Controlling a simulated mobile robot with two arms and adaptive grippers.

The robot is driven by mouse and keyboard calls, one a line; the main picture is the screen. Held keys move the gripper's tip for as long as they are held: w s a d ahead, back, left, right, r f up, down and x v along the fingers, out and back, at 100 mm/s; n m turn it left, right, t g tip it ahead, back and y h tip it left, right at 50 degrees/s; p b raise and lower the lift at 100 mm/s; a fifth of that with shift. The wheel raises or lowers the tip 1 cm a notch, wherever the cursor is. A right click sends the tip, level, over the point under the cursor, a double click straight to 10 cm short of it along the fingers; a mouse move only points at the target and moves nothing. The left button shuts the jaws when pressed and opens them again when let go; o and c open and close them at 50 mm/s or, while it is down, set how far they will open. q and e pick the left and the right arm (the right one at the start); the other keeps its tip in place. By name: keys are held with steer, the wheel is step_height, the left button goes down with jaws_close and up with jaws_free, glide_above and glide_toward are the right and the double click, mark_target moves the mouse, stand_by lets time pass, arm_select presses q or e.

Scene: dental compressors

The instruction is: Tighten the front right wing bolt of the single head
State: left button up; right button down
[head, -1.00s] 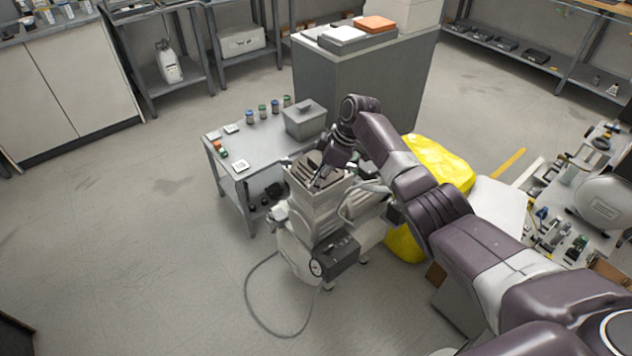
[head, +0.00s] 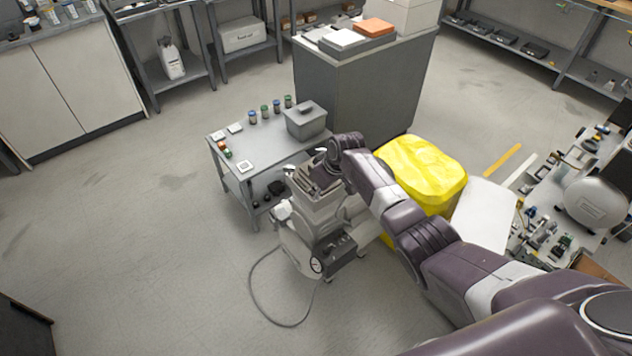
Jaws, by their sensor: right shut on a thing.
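The single-head dental compressor (head: 318,222) stands on the floor in the middle of the view, with a gauge on its dark front box and a grey hose lying beside it. My right arm comes in from the lower right, and my right gripper (head: 318,182) is at the top of the compressor. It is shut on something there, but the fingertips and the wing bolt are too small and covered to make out. The front right wing bolt cannot be told apart. My left gripper is not in view.
A small grey table (head: 262,150) with jars, a lidded grey box (head: 305,121) and small parts stands just behind the compressor. A yellow-covered bin (head: 425,172) is to the right, near my arm. A grey cabinet (head: 362,85) stands behind. The floor at left is clear.

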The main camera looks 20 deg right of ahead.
steer(key=m+p, duration=0.1)
steer(key=m+h+p, duration=0.1)
steer(key=m, duration=0.1)
steer(key=shift+a+r, duration=0.15)
steer(key=shift+r, duration=0.05)
steer(key=m+h+p, duration=0.1)
steer(key=m, duration=0.1)
steer(key=shift+a+f+m+t, duration=0.1)
steer(key=shift+m+t, duration=0.2)
steer(key=shift+f+m+h, duration=0.15)
steer(key=shift+m+h, duration=0.45)
steer(key=shift+m, duration=0.6)
steer(key=shift+m+h+b, duration=0.4)
steer(key=shift+m, duration=0.8)
steer(key=c, duration=2.1)
jaws_free()
steer(key=v, duration=1.2)
steer(key=shift+w+a, duration=0.15)
steer(key=shift+w, duration=0.15)
